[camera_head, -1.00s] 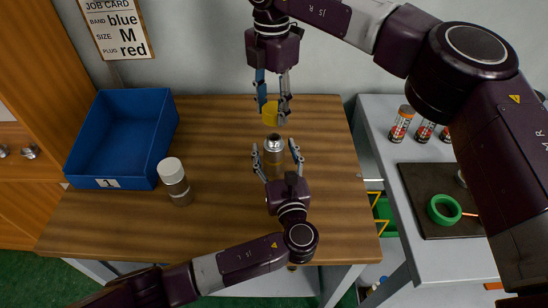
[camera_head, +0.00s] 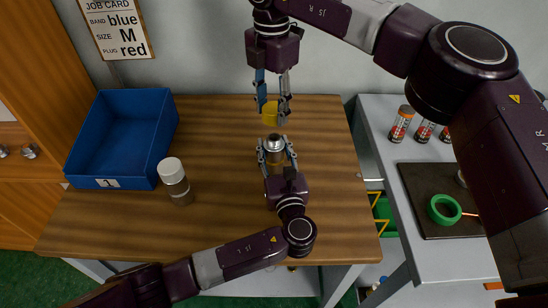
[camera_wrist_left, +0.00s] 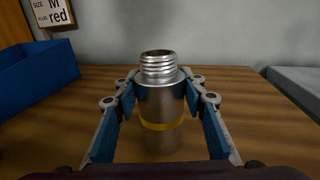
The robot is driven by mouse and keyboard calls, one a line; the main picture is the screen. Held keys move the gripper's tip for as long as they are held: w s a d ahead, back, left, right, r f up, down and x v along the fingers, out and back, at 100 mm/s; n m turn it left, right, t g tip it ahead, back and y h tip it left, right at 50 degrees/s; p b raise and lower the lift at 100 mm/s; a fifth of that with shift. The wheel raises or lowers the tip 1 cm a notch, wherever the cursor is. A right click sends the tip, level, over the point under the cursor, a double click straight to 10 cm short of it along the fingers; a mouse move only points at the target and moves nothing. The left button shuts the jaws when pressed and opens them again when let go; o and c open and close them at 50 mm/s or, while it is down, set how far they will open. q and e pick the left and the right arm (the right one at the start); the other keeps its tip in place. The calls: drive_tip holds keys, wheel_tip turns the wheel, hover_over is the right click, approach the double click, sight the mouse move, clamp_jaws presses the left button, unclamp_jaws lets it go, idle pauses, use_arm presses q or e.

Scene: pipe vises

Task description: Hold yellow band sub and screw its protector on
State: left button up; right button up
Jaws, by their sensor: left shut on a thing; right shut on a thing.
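The yellow band sub (camera_wrist_left: 161,105) is a metal cylinder with a yellow band and a bare threaded top, upright on the table. It also shows in the head view (camera_head: 275,143). My left gripper (camera_head: 276,150) is shut on its sides, with one blue-padded finger on each side in the left wrist view. The yellow protector (camera_head: 270,112) is held by my right gripper (camera_head: 272,106), behind and above the sub in the head view and apart from it. The protector is partly hidden by the right fingers.
A blue bin (camera_head: 122,138) marked 1 stands at the left of the wooden table (camera_head: 230,215). A white-capped metal cylinder (camera_head: 174,180) stands beside it. A grey side table (camera_head: 440,262) at the right holds several orange-topped cans and a green ring (camera_head: 443,209).

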sight(272, 136)
drive_tip(key=shift+f, duration=2.5)
drive_tip(key=shift+f, duration=0.9)
drive_tip(key=shift+f, duration=0.55)
drive_tip(key=m, duration=0.3)
drive_tip(key=shift+a+m, duration=0.1)
drive_tip(key=shift+m, duration=0.2)
drive_tip(key=m, duration=0.5)
drive_tip(key=shift+w, duration=0.2)
drive_tip(key=m, duration=0.3)
drive_tip(key=shift+w+m, duration=0.1)
drive_tip(key=shift+m, duration=0.3)
drive_tip(key=m, duration=0.3)
drive_tip(key=shift+m, duration=0.4)
